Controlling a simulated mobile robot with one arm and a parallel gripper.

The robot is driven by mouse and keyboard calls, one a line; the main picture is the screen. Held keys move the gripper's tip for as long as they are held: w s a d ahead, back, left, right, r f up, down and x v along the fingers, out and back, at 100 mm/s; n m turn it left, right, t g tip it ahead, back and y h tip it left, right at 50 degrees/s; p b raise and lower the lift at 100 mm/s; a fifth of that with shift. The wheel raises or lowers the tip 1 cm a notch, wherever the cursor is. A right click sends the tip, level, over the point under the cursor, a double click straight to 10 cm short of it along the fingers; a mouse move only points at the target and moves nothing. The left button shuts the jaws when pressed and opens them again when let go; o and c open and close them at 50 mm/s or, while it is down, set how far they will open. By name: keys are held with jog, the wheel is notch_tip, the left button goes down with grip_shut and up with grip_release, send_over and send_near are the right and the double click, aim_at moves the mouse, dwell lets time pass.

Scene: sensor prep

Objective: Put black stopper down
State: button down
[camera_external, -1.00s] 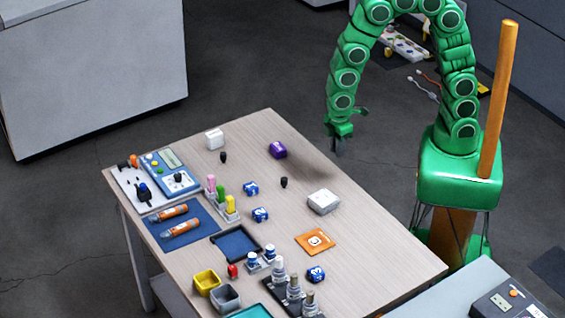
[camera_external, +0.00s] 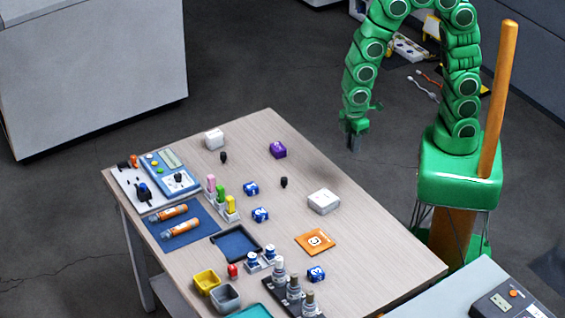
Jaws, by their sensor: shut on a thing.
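My gripper (camera_external: 356,141) hangs pointing down, and in the picture it lies past the right edge of the table (camera_external: 385,240). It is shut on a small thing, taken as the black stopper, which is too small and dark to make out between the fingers. Two small black stopper-like pieces stand on the table, apart from my gripper: one (camera_external: 223,157) by the white cube and one (camera_external: 284,182) near the middle.
Blue cubes, bins and a dark tray (camera_external: 236,243) crowd the left and front. Bare wood lies along the right edge.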

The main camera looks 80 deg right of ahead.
jog(key=s+a+n, duration=0.2)
jog(key=a+n, duration=0.1)
jog(key=a, duration=0.7)
jog(key=s+a+n, duration=0.2)
jog(key=a+n, duration=0.1)
jog(key=a, duration=0.7)
send_over(315, 241)
jog(key=shift+s+d+f, duration=0.1)
jog(key=shift+f, duration=2.1)
jog(key=shift+s+d+f, duration=0.1)
jog(key=shift+f, duration=2.05)
jog(key=shift+w+a+f, duration=0.15)
jog(key=shift+f, duration=1.6)
jog(key=shift+f, duration=0.1)
jog(key=c, duration=1)
grip_release()
